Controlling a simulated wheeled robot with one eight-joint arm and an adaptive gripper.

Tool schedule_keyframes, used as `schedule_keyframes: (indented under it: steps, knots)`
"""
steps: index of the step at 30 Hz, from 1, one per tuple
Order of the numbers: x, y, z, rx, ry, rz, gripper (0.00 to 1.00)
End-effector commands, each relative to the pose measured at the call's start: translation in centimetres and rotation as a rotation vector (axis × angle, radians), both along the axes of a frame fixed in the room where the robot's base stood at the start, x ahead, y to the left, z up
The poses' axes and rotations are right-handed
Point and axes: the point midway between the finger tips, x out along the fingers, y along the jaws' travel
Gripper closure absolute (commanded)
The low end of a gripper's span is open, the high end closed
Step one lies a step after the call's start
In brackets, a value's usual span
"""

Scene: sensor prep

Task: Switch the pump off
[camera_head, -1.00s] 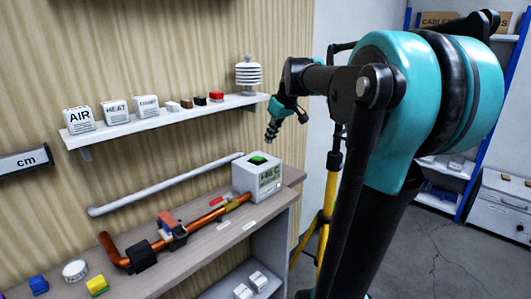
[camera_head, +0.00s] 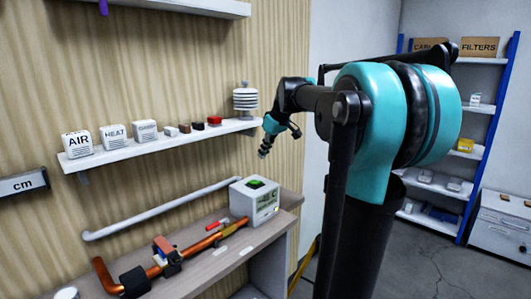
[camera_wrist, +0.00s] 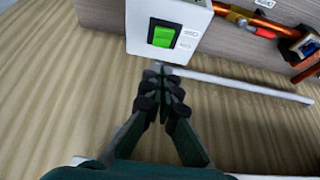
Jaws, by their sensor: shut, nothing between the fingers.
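The pump is most likely the white-grey box (camera_head: 256,203) at the right end of the bench, with a green rocker switch (camera_head: 256,184) on its top and a small display on its front. In the wrist view the green switch (camera_wrist: 163,36) shows in a dark frame on the white top face. My gripper (camera_head: 264,152) is above the box, apart from it, pointing down. In the wrist view its fingertips (camera_wrist: 165,72) are together and empty, just short of the box's edge. Which way the switch is pressed I cannot tell for sure.
A copper pipe (camera_head: 190,250) with clamps runs along the bench to the box. A grey-white rod (camera_head: 165,212) runs along the wall behind. A shelf (camera_head: 150,143) with labelled blocks and a white louvred sensor (camera_head: 245,99) is above. Blue-framed racks stand at right.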

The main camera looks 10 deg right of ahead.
Motion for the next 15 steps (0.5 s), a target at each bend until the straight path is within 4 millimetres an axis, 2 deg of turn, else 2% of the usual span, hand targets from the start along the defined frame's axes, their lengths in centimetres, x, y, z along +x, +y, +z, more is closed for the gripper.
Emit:
schedule_keyframes:
  steps: [10, 15]
  knots:
    - [2.5, 1.9, -6.1, 0.001, 0.001, 0.0, 1.0]
    - [1.7, 1.2, -8.3, 0.0, 0.0, -0.001, 1.0]
